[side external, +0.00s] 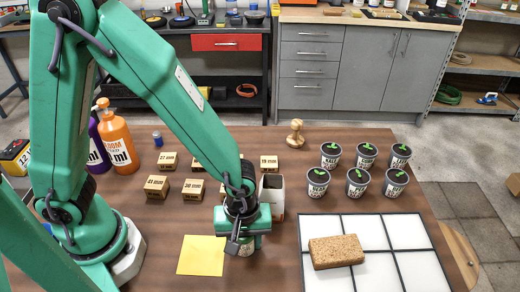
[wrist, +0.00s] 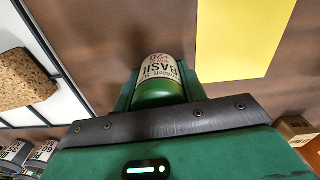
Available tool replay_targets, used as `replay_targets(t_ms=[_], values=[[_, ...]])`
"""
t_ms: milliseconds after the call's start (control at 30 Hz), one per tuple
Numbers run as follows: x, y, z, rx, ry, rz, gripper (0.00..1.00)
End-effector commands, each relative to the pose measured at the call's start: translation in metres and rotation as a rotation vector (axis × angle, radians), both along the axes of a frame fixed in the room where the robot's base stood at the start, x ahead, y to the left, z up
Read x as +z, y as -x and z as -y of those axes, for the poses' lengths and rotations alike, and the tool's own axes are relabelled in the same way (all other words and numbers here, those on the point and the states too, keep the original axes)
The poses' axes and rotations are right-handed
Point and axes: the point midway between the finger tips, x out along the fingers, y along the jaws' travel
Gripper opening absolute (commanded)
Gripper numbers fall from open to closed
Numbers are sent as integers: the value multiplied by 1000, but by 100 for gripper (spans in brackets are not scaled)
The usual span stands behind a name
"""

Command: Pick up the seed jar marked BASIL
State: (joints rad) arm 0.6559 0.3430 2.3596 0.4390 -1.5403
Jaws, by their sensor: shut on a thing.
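The seed jar marked BASIL (wrist: 158,80) shows its white label and a green end in the wrist view, between the jaws. My gripper (side external: 243,243) is shut on the jar and points down at the table beside the yellow sheet (side external: 203,256). In the side external view the gripper covers much of the jar, and I cannot tell whether the jar touches the table. The sheet also shows in the wrist view (wrist: 240,35).
A cork block (side external: 336,251) lies on a white gridded panel (side external: 405,265). Small labelled boxes (side external: 157,187), a wooden stamp (side external: 295,134), a pale open container (side external: 272,192) and an orange bottle (side external: 117,140) stand nearby.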

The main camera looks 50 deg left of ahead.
Motion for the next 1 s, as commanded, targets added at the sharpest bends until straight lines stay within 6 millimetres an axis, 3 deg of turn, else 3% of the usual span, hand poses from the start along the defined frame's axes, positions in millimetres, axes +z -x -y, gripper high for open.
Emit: replay_targets(t_ms=[367, 767, 1000], values=[[6, 0, 0, 0, 1, 2, 18], [42, -1, 1, 0, 3, 4, 18], [62, 33, 14, -7, 3, 4, 18]])
